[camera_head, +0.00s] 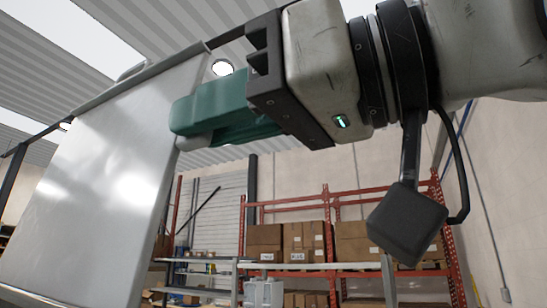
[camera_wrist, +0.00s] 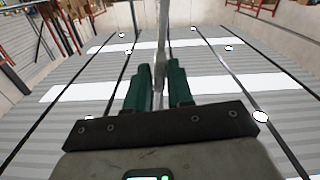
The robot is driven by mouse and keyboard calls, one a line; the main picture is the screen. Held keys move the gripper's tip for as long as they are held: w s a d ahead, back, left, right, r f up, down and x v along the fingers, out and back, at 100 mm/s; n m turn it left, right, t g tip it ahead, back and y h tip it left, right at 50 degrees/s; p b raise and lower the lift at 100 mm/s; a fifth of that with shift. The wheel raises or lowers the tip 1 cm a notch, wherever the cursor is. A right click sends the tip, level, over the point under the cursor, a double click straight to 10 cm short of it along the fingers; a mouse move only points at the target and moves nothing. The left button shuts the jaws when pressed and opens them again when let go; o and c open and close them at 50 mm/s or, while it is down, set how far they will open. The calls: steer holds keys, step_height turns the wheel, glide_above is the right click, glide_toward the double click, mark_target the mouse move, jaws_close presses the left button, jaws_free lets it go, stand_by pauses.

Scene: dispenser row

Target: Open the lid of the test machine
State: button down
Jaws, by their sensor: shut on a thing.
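A large light-grey panel, which looks like the lid of the test machine (camera_head: 95,190), stands steeply tilted at the left in the head view. My gripper (camera_head: 182,122) has green fingers and is at the panel's right edge, near its upper part. In the wrist view my gripper (camera_wrist: 160,78) is shut on the lid, whose thin edge (camera_wrist: 163,28) runs up between the two fingers. The exact contact is partly hidden by the fingers. The body of the test machine is not clearly seen.
Red racks (camera_head: 327,215) with cardboard boxes (camera_head: 304,240) stand in the background, with a grey worktable frame (camera_head: 315,267) in front of them. A pale wall (camera_head: 500,180) is at the right. The space around my gripper looks clear apart from the lid.

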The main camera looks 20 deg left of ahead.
steer(key=shift+w+f, duration=0.15)
steer(key=shift+f, duration=0.05)
steer(key=c, duration=1.1)
jaws_free()
steer(key=shift+a, duration=0.1)
steer(key=shift+c, duration=0.2)
steer(key=d+b, duration=0.3)
steer(key=d, duration=0.7)
steer(key=shift+s+d, duration=0.4)
steer(key=shift+s, duration=0.05)
